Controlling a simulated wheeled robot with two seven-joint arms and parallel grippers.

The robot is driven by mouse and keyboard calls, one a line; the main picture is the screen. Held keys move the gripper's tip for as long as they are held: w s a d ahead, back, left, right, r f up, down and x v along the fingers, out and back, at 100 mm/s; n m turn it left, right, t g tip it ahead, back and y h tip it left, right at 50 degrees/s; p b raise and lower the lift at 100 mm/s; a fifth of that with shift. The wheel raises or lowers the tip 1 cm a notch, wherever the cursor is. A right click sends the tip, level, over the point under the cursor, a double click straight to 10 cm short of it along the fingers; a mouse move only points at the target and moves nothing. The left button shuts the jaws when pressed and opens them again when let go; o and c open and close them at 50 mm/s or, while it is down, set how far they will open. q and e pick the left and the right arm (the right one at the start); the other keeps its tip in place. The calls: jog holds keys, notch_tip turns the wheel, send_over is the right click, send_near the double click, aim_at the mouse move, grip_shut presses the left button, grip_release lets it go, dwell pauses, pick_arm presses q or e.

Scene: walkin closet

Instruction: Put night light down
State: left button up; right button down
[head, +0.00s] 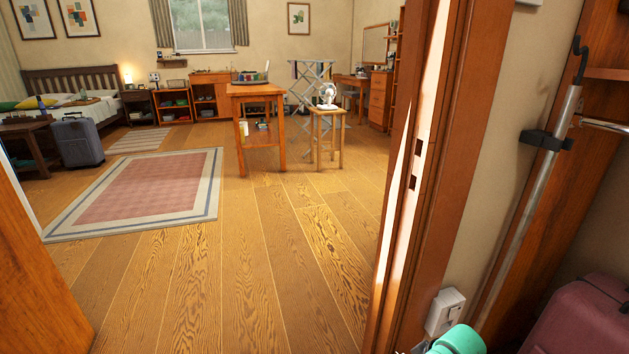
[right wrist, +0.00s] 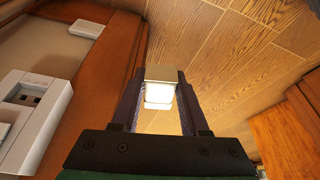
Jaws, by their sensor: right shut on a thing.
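The night light (right wrist: 160,92) is a small block with a tan-brown top and a bright white, glowing face. It shows in the right wrist view between the two dark fingers of my right gripper (right wrist: 160,85), which is shut on it. The light is held in the air with the wooden floor behind it. I cannot make it out in the head view. My left gripper is in neither view.
A white wall socket (head: 445,312) sits low beside the wooden door frame (head: 430,190); it also shows in the right wrist view (right wrist: 30,105). A dark red suitcase (head: 580,325) stands at the lower right. Through the doorway, the wooden floor (head: 240,270) is largely clear.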

jog(key=s+a+r+m, duration=0.1)
jog(key=s+a+r, duration=0.3)
jog(key=a+r, duration=0.4)
jog(key=s+d+r+m+h, duration=0.1)
jog(key=s+r+m+h, duration=0.1)
jog(key=s+r+m, duration=0.35)
pick_arm(q)
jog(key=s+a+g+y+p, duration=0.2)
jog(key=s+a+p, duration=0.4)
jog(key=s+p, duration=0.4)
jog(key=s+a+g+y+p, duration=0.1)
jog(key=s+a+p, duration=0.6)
jog(key=p, duration=1.5)
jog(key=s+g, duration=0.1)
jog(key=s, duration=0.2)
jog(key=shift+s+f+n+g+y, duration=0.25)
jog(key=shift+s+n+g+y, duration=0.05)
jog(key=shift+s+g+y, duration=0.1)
pick_arm(e)
notch_tip(320, 180, up, 29)
jog(key=shift+d+r+n+t, duration=0.15)
jog(key=shift+d+n+t, duration=0.15)
jog(key=shift+n, duration=0.05)
